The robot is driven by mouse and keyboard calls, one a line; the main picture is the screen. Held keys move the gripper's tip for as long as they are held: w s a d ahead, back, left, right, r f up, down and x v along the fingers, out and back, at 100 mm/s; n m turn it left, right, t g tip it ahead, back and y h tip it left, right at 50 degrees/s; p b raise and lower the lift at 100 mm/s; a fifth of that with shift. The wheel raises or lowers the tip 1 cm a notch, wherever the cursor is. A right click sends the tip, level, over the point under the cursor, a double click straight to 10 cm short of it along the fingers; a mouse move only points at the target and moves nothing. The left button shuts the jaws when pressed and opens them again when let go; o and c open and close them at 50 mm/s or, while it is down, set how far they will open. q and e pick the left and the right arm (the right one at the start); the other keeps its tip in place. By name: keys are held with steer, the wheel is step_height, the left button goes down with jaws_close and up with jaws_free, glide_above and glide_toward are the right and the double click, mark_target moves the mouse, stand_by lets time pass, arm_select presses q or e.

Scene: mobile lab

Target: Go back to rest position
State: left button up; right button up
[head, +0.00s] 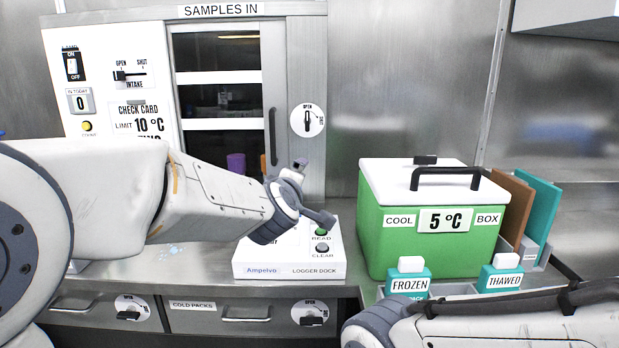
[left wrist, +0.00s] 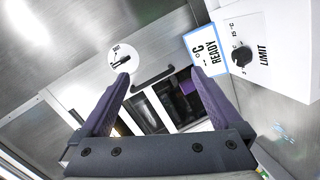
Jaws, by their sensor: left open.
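My left arm reaches in from the left in the head view, and its gripper (head: 312,192) is in front of the sample intake hatch (head: 218,100), above the logger dock (head: 290,268). In the left wrist view the gripper (left wrist: 160,75) has its two purple-grey fingers wide apart with nothing between them. Beyond them are a dark window, a bar handle and a round dial (left wrist: 122,60). Part of my right arm lies across the bottom right of the head view; its gripper does not show.
A green cool box (head: 430,245) reading 5 °C stands right of the dock. Frozen (head: 408,283) and thawed (head: 501,281) packs stand before it. Drawers (head: 245,318) run below the counter. The limit panel (left wrist: 262,50) is close in the wrist view.

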arm_select(q)
steer(key=s+a+f+m+g+y, duration=0.1)
steer(key=s+a+f+m+g, duration=0.35)
steer(key=s+f, duration=0.4)
steer(key=s+a+f+m+g, duration=0.4)
steer(key=s+a+f, duration=0.2)
steer(key=s+f, duration=0.3)
steer(key=s+a+f+m+g+y, duration=0.1)
steer(key=s+a+f+m+g, duration=0.35)
steer(key=s+f, duration=0.4)
steer(key=s+d+r+m+g+h, duration=0.1)
steer(key=s+d+r+m+g, duration=0.25)
steer(key=s+d+m, duration=0.65)
steer(key=s+d+r+n+p, duration=0.1)
steer(key=r+p, duration=0.8)
steer(key=r, duration=0.1)
steer(key=s+d+r+n+p, duration=0.1)
steer(key=d+r+n+p, duration=0.1)
steer(key=r+p, duration=0.7)
steer(key=shift+r+t+p, duration=0.4)
steer(key=shift+t+p, duration=0.05)
steer(key=shift+p, duration=0.1)
